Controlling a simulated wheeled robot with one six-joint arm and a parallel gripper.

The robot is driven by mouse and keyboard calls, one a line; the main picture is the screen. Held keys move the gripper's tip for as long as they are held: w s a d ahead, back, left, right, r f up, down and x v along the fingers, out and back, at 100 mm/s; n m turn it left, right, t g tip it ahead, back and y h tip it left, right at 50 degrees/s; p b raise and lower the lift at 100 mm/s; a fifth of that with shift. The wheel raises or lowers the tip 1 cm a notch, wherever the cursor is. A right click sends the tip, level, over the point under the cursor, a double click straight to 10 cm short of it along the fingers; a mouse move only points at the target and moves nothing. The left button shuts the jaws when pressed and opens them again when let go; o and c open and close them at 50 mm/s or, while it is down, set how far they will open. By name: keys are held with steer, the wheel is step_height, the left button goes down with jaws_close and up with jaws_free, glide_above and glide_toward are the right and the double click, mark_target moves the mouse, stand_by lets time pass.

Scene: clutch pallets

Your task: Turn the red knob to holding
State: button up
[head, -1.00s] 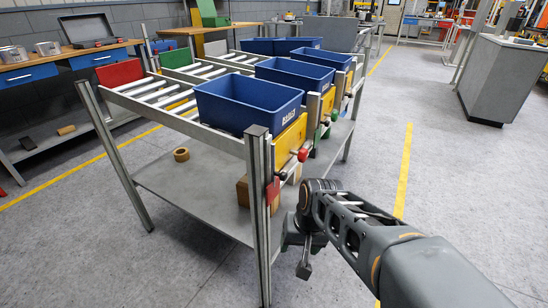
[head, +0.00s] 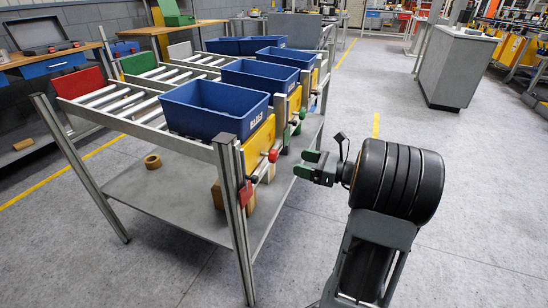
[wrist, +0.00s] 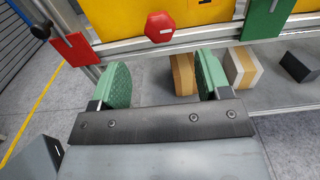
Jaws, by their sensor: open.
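The red knob (head: 273,155) sits on the front of the roller rack, below the yellow panel of the nearest lane. In the wrist view the red knob (wrist: 159,27) is a six-sided cap near the top, a little left of centre. My gripper (head: 303,164) is to the right of the knob in the head view, pointing at the rack. In the wrist view its green pads are wide apart, with nothing between them (wrist: 163,78). The knob is beyond the pads, apart from them. I cannot read any position marks around it.
A red plate (wrist: 75,48) with a black-ended lever (wrist: 41,31) stands left of the knob; a green plate (wrist: 265,18) stands right. Blue bins (head: 213,122) rest on the rack. Boxes (wrist: 243,66) lie on its lower shelf. Floor right of the rack is clear.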

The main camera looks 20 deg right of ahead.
mark_target(277, 156)
steer(key=b+x, duration=0.2)
steer(key=x, duration=0.8)
steer(key=shift+c, duration=0.3)
